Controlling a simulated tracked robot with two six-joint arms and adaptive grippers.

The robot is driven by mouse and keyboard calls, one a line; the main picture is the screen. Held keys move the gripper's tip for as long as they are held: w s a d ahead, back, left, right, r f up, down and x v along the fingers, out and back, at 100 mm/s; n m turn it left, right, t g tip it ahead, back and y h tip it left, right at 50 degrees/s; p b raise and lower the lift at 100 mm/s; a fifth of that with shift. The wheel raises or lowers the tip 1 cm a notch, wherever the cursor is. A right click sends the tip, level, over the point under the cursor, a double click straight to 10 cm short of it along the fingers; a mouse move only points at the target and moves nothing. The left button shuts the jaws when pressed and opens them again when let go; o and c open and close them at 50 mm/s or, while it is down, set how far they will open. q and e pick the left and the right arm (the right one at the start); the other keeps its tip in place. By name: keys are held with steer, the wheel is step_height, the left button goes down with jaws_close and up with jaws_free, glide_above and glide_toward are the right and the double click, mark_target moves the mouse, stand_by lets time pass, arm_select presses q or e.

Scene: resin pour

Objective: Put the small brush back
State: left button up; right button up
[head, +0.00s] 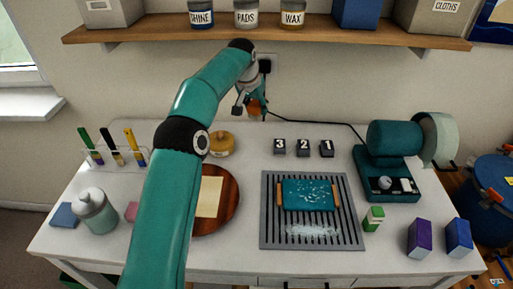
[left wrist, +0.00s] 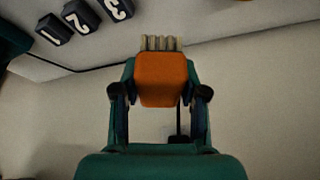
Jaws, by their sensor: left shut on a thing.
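My left gripper (head: 252,101) is shut on the small brush (head: 255,107), near the wall at the back of the table. In the left wrist view the gripper (left wrist: 160,97) has a finger on each side of the brush's orange body (left wrist: 162,78). Pale bristles (left wrist: 161,42) stick out at its far end. In the head view the brush is small and partly hidden by the gripper. A clear rack (head: 118,158) at the left of the table holds several upright tools with green, black and yellow handles. My right gripper is not in view.
A teal board (head: 308,194) with white specks lies on a grey slatted rack (head: 269,230). Number blocks 3, 2, 1 (head: 303,148) stand behind it. A round wooden board (head: 230,205), a yellow tin (head: 221,144) and a bottle (head: 97,211) are left. A shelf (head: 270,37) hangs above.

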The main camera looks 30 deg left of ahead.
arm_select(q)
glide_above(257, 148)
steer(key=s, duration=0.1)
step_height(257, 148, down, 10)
steer(key=shift+s+f, duration=0.1)
step_height(257, 148, down, 5)
steer(key=shift+f+p, duration=0.1)
steer(key=shift+p, duration=0.55)
steer(key=shift+f, duration=0.15)
steer(key=o, duration=1.1)
